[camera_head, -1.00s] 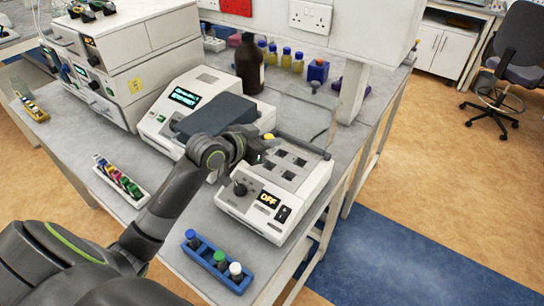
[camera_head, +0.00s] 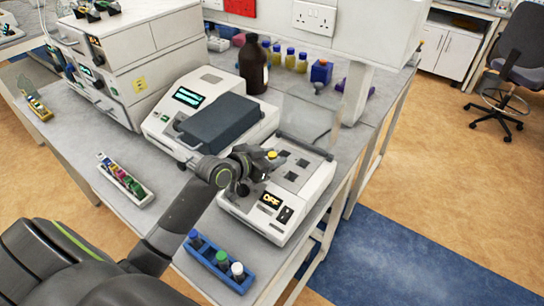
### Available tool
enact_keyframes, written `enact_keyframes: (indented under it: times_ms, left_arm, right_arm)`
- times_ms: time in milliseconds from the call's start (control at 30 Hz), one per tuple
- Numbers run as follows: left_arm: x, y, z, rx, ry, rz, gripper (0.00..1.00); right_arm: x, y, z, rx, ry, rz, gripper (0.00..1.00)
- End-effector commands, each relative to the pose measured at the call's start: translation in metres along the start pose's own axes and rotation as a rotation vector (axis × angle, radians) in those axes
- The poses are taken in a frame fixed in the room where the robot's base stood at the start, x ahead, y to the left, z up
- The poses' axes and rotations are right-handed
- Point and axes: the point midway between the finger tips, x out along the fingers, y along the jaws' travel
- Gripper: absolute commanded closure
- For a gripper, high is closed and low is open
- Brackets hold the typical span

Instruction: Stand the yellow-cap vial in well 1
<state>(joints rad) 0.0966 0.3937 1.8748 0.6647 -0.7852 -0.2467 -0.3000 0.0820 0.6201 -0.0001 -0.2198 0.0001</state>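The yellow-cap vial (camera_head: 271,155) shows only by its cap, at the fingers of my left gripper (camera_head: 265,162). The gripper looks shut on it, over the left side of the white block device (camera_head: 249,213). The fingers hide the vial's body and the well under it, so I cannot tell whether its tip is inside a well. Other dark square wells (camera_head: 291,177) to the right are empty. No numbers can be read on the wells. The device's display reads OFF. My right gripper is not in view.
A clear raised lid (camera_head: 308,115) stands behind the wells. A grey-lidded instrument (camera_head: 220,122) stands close to the left. A blue rack (camera_head: 222,262) with blue, green and white caps lies in front, and a white rack (camera_head: 125,180) of small coloured items lies left.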

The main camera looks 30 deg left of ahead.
Motion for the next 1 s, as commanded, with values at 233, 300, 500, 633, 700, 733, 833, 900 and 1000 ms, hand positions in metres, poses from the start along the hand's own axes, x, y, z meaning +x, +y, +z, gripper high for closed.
enact_keyframes:
  times_ms: [233,300,500,633,700,733,833,900,1000]
  left_arm:
    - [0.000,0.000,0.000,0.000,0.000,0.000,0.57]
    - [0.000,0.000,-0.001,0.000,0.000,0.000,0.57]
    - [-0.010,-0.001,-0.002,0.004,-0.001,-0.002,0.57]
    - [-0.031,-0.001,-0.002,0.005,-0.001,-0.001,0.57]
    - [-0.045,-0.001,-0.001,0.007,-0.002,-0.002,0.57]
    - [-0.052,-0.001,-0.002,0.007,-0.002,-0.002,0.57]
    - [-0.071,-0.001,-0.002,0.007,-0.003,-0.001,0.57]
    - [-0.083,-0.001,-0.002,0.006,-0.003,-0.001,0.57]
    - [-0.098,-0.001,-0.002,0.005,-0.004,0.000,0.57]
  right_arm:
    - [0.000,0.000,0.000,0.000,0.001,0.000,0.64]
    - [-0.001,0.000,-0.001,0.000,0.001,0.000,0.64]
    - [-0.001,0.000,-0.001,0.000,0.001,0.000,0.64]
    - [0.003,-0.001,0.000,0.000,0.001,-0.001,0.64]
    - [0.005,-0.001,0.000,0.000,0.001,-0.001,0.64]
    - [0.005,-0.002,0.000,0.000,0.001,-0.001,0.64]
    - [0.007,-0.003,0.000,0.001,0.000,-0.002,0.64]
    - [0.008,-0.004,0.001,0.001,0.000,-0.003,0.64]
    - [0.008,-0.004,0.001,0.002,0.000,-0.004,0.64]
